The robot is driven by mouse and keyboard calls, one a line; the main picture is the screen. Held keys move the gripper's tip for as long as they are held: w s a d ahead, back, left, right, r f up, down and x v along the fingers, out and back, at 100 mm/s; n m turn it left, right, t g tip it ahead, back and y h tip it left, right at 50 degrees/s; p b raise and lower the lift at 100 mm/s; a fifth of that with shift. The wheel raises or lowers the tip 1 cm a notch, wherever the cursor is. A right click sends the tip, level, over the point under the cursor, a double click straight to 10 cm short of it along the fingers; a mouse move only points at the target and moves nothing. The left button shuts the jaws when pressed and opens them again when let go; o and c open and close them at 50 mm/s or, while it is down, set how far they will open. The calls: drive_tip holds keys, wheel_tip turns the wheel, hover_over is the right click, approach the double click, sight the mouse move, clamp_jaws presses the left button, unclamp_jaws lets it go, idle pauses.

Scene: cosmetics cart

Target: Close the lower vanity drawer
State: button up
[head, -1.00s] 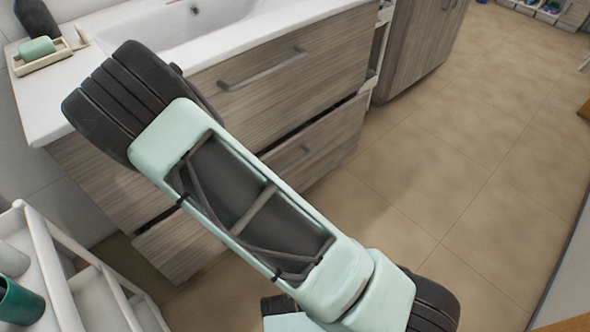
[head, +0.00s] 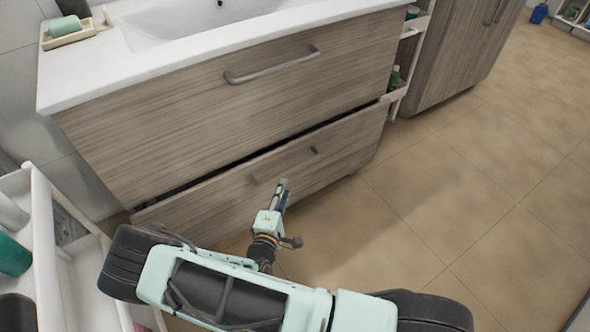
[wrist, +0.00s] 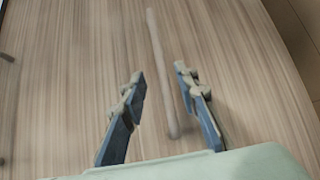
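The lower vanity drawer (head: 225,198) has a wood-grain front and a grey bar handle (head: 300,160). A dark gap shows along its top edge, so it stands slightly out. My gripper (head: 282,188) is in front of this drawer, close to the handle. In the wrist view the handle (wrist: 160,60) runs up the picture between and beyond the two fingers of my gripper (wrist: 160,90). The fingers are apart with nothing held between them. I cannot tell whether they touch the drawer front.
The upper drawer (head: 240,95) is above, with its own handle (head: 270,68), under a white sink top (head: 85,75). A white cart (head: 45,230) stands at the left. A shelf with bottles (head: 395,90) is right of the vanity. The tiled floor (head: 460,190) at the right is clear.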

sight(290, 170)
drive_tip(key=b+x, duration=0.3)
drive_tip(key=x, duration=0.6)
drive_tip(key=shift+w+d+f, duration=0.1)
drive_tip(key=shift+w, duration=0.2)
drive_tip(key=shift+w+d, duration=0.1)
drive_tip(key=shift+w, duration=0.35)
clamp_jaws()
